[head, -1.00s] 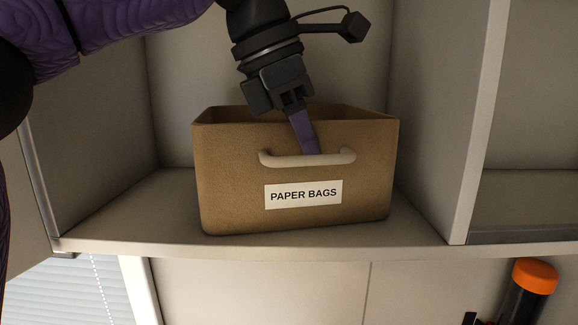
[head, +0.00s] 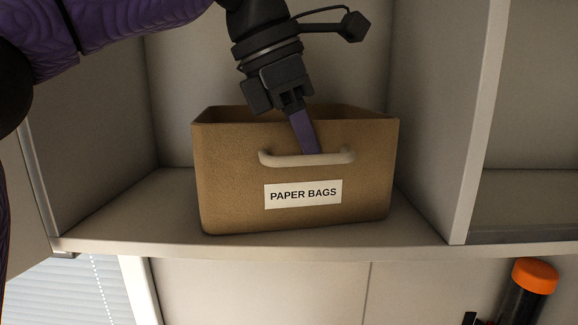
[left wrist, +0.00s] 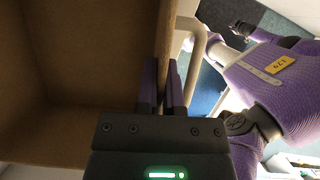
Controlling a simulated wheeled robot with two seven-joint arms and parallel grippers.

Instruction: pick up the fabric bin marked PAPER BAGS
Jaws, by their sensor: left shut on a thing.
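The brown fabric bin (head: 230,170) with the label PAPER BAGS (head: 303,194) and a pale handle (head: 320,159) stands on the shelf. My left gripper (head: 309,150) comes down from above at the bin's front wall, with one finger outside it, behind the handle. In the left wrist view, the two purple fingers of my left gripper (left wrist: 162,88) are on either side of the bin's front wall (left wrist: 167,40) and shut on it. The inside of the bin (left wrist: 75,55) shows at left and looks empty in the part that shows. The bin's base rests on the shelf.
The shelf (head: 130,228) has side walls close to the bin, with the right-hand divider (head: 440,120) nearest. Another compartment lies right of it. Below the shelf are pale panels, a window blind (head: 60,290) and a dark cylinder with an orange cap (head: 535,275).

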